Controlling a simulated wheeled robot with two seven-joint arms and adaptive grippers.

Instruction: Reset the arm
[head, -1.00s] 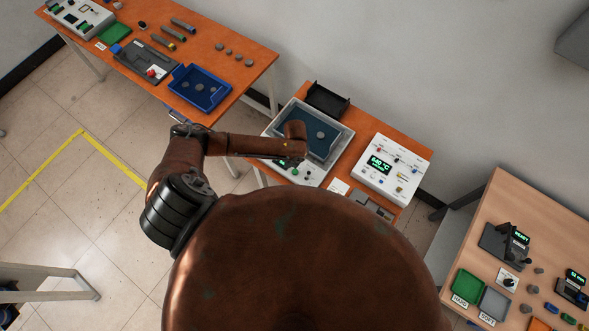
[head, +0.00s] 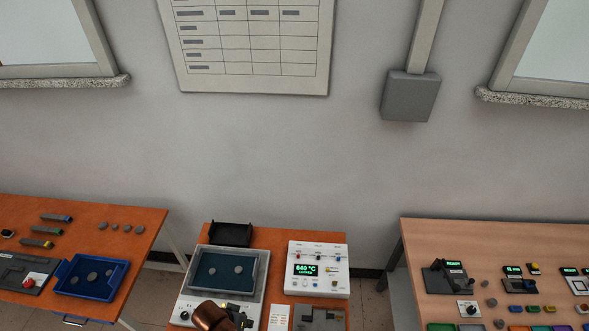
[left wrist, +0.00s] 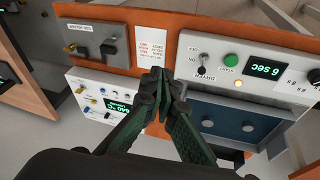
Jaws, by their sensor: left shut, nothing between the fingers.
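My left arm reaches in at the bottom of the head view, and the left gripper (head: 242,321) is partly cut off there, above the front of a grey machine (head: 262,285) with a blue-lined tray. In the left wrist view the gripper (left wrist: 161,80) has its two dark fingers together, with nothing between them. The machine's panel (left wrist: 215,60) there shows a switch, a green button and a "6 sec" display. A white control box (head: 318,252) reading 640 °C stands to the right in the head view. My right gripper is in neither view.
The left orange table holds a blue tray (head: 68,285) with discs and a grey plate with a red button (head: 35,281). A black open bin (head: 231,233) stands behind the machine. The right wooden table (head: 470,235) carries several small devices. The wall behind is close.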

